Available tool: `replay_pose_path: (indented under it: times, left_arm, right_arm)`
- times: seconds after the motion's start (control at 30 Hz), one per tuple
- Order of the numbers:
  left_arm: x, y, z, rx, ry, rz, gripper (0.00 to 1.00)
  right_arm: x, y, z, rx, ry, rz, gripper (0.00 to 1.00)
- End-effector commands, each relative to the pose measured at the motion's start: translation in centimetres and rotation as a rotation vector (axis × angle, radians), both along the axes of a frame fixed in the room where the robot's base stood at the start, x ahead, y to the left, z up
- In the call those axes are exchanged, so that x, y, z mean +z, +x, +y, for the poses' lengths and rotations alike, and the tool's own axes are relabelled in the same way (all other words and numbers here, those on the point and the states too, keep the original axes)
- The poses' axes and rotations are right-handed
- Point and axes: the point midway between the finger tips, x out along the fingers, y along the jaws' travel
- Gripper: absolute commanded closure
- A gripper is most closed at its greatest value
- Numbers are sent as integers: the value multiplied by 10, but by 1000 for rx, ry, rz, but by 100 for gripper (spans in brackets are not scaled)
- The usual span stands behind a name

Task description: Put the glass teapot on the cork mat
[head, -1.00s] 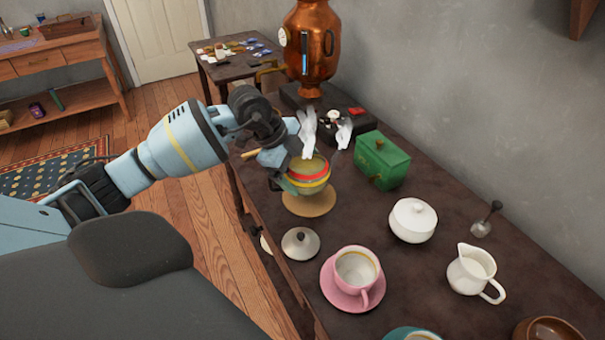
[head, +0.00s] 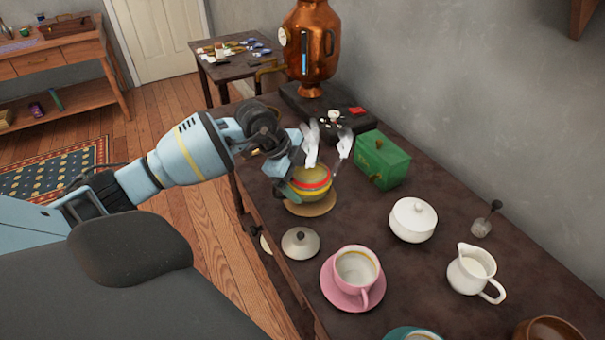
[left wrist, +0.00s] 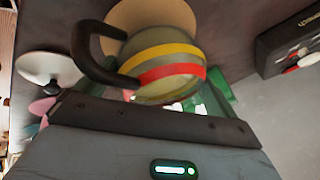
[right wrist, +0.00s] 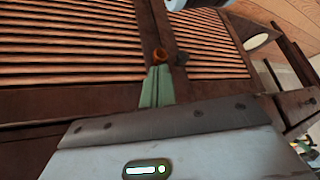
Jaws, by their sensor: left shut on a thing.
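The glass teapot (head: 314,187), greenish with red and yellow bands, is in my left gripper (head: 302,168). Its dark handle and rounded body fill the left wrist view (left wrist: 165,58). My left gripper is shut on it and partly hides it. The round cork mat (head: 312,208) shows just below the teapot; it also shows behind the teapot in the left wrist view (left wrist: 150,14). I cannot tell whether the teapot touches the mat. My right gripper (right wrist: 158,84) shows only in its own wrist view, its green fingers together and empty before slatted wood.
A white lid with a dark knob (head: 300,243) and a pink saucer (head: 335,291) with a cup are nearer. A green tin (head: 384,160), white bowl (head: 413,221) and white jug (head: 470,274) stand right. A copper urn (head: 313,50) stands behind.

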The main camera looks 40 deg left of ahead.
Motion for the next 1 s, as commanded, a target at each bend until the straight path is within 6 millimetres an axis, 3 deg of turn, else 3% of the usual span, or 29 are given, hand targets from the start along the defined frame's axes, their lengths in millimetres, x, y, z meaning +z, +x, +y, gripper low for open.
replay_pose_path:
  times: [0.03,0.07,0.1,0.47,1.0]
  left_arm:
    - [1,1,0,0,-2,-6,59]
    - [-1,0,0,0,0,0,4]
    - [-1,0,0,0,0,0,0]
    - [7,-2,2,0,0,-1,0]
    - [89,-40,30,1,2,-2,0]
  right_arm:
    - [0,-1,0,-1,0,2,100]
    - [0,-2,0,-1,0,3,100]
    - [0,-3,0,-1,0,4,100]
    - [0,-7,0,-1,0,12,100]
    - [6,-1,0,-2,1,-1,100]
